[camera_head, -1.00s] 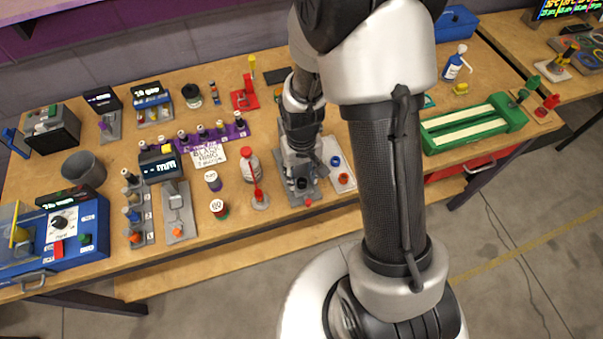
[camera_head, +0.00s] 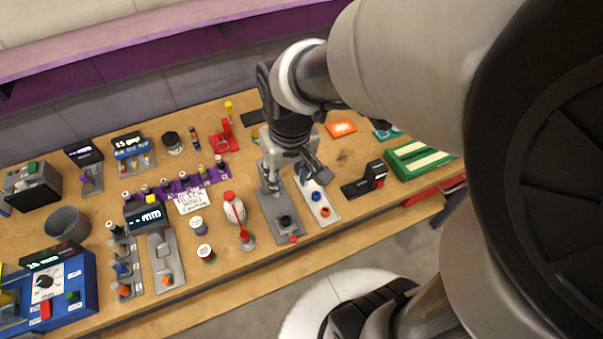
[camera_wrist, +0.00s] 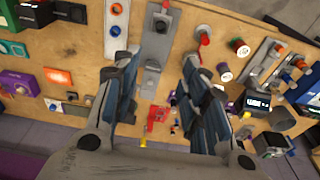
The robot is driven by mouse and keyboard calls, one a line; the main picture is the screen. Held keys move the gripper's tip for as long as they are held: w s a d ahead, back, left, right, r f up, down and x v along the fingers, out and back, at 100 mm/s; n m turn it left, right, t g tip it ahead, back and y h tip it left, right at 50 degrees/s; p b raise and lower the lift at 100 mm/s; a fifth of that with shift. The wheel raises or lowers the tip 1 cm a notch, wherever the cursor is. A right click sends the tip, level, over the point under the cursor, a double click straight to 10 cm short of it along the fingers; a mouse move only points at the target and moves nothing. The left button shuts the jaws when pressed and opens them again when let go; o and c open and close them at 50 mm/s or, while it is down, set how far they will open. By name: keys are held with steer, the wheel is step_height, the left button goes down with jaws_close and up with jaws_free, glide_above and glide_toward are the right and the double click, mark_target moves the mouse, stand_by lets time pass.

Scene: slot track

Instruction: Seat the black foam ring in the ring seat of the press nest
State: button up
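A grey fixture plate (camera_head: 270,210), which looks like the press nest, lies near the bench's front edge in the head view. It also shows in the wrist view (camera_wrist: 152,75). A round black piece (camera_head: 285,221) sits at the plate's front part; it also shows in the wrist view (camera_wrist: 161,24). It may be the black foam ring, but I cannot tell whether it is fully seated. My gripper (camera_head: 305,178) is above the plate's rear part, behind the black piece. In the wrist view its fingers (camera_wrist: 160,95) are wide apart with nothing between them.
A white plate (camera_head: 329,217) with a blue and an orange ring lies right of the grey plate. A black block (camera_head: 375,173) and green tray (camera_head: 418,160) are farther right.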

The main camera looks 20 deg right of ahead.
steer(key=s+r+t, duration=0.2)
steer(key=s+r, duration=0.6)
steer(key=s, duration=0.3)
steer(key=shift+r+t, duration=0.35)
steer(key=shift+t, duration=0.05)
steer(key=shift+f+b, duration=0.45)
